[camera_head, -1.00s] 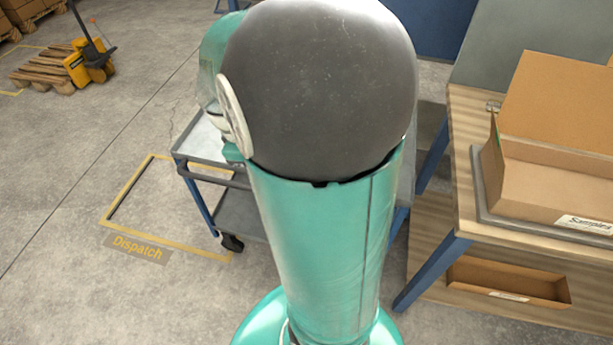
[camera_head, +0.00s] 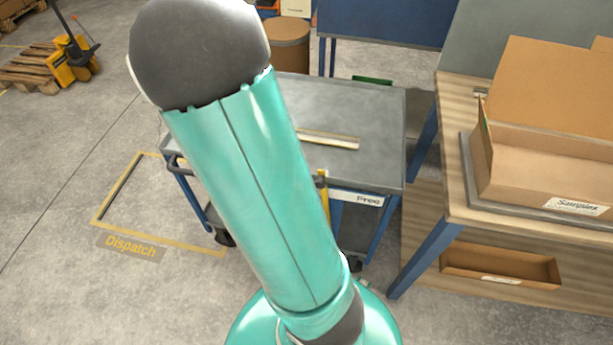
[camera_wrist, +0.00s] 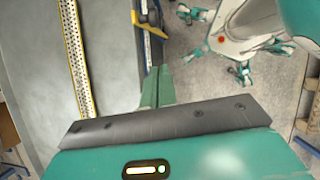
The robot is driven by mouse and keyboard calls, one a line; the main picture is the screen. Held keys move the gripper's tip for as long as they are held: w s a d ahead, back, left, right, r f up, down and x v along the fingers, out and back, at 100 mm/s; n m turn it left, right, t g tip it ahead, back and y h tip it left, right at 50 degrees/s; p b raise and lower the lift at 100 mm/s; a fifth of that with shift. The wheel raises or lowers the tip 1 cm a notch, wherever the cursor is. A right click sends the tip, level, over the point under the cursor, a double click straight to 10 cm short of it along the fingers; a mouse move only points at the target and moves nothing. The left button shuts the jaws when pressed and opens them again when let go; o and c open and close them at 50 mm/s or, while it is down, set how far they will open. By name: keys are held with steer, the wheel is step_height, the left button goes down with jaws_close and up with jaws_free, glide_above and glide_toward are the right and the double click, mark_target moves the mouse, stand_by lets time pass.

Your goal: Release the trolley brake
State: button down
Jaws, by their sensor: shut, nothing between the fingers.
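The trolley (camera_head: 375,110) has a grey top, blue legs, dark castors and a white label on its front edge. Its top also fills the left of the wrist view (camera_wrist: 115,60). An upright yellow lever (camera_head: 323,197), which looks like the brake, stands at the trolley's front edge, partly behind my arm. In the wrist view a yellow part (camera_wrist: 140,18) shows at the trolley edge, ahead of the fingers. My gripper (camera_wrist: 158,72) is shut and empty, close to that edge; I cannot tell whether it touches anything. My arm hides the gripper in the head view.
A yellow-edged strip (camera_head: 330,139) lies on the trolley top. A wooden bench (camera_head: 455,150) with an open cardboard box (camera_head: 545,160) stands close on the right. A brown drum (camera_head: 287,45) is behind. The floor on the left, around the Dispatch marking (camera_head: 130,246), is clear.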

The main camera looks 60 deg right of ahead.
steer(key=s+d+f, duration=0.3)
steer(key=s+f, duration=0.2)
steer(key=f, duration=0.2)
steer(key=shift+s+d+f, duration=0.3)
steer(key=shift+d, duration=0.1)
